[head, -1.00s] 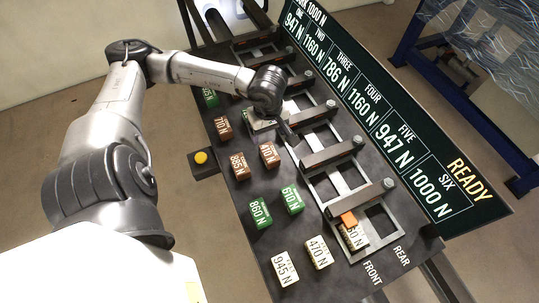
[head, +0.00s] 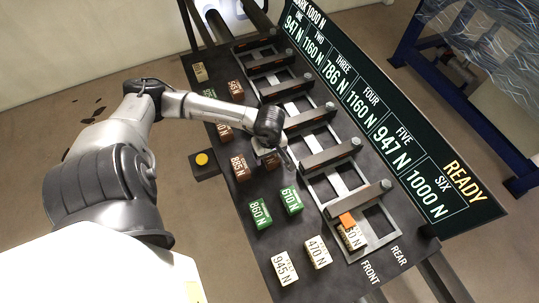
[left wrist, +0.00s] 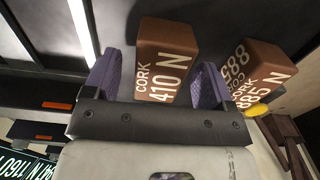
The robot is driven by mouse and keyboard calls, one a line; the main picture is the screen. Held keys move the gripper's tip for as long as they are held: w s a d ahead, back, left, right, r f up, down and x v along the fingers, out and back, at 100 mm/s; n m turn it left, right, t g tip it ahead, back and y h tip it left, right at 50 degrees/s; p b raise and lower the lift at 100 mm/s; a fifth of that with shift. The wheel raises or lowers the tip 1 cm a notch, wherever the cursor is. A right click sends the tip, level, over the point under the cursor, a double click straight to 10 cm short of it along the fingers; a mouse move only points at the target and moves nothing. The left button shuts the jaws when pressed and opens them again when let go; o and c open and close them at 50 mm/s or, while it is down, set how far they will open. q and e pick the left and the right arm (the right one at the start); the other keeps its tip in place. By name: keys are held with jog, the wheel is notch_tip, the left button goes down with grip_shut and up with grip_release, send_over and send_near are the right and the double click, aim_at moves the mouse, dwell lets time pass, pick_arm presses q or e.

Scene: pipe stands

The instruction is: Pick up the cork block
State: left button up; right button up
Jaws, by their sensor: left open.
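A brown block (left wrist: 162,62) printed "CORK 410 N" stands between the two purple finger pads of my left gripper (left wrist: 158,82) in the left wrist view. My right gripper is not in view.
Green blocks (head: 260,213) and cream blocks (head: 285,268) stand nearby on the dark table (head: 235,235). A metal rack (head: 318,187) with crossbars runs close along the gripper's right. A sign board (head: 400,140) reading READY stands behind it. A yellow button (head: 202,159) is at the left edge.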

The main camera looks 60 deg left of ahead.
pick_arm(q)
jog(key=shift+f, duration=0.25)
jog(key=c, duration=1)
